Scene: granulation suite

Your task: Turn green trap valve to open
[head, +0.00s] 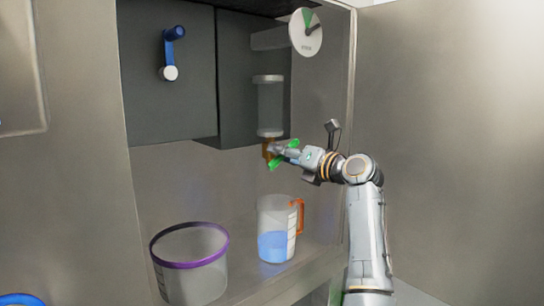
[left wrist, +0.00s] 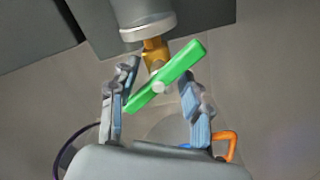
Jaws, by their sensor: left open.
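The green trap valve's bar handle (left wrist: 180,68) lies at a diagonal in the left wrist view, its right end higher. It sits on a brass valve body (left wrist: 154,52) below a clear cylinder with metal collars (head: 270,105). In the head view the handle (head: 275,163) is partly covered by my left gripper (head: 282,151). My left gripper (left wrist: 160,82) is open, with one finger on each side of the handle's middle. The handle's lower left end reaches close to the left finger; I cannot tell whether they touch. My right gripper is out of view.
A clear jug (head: 266,215) with blue liquid and an orange handle stands below the valve. A purple-rimmed clear bucket (head: 188,264) stands to its left. A white dial (head: 306,32) with a green sector and a blue crank (head: 169,52) are above. Cabinet walls enclose the bay.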

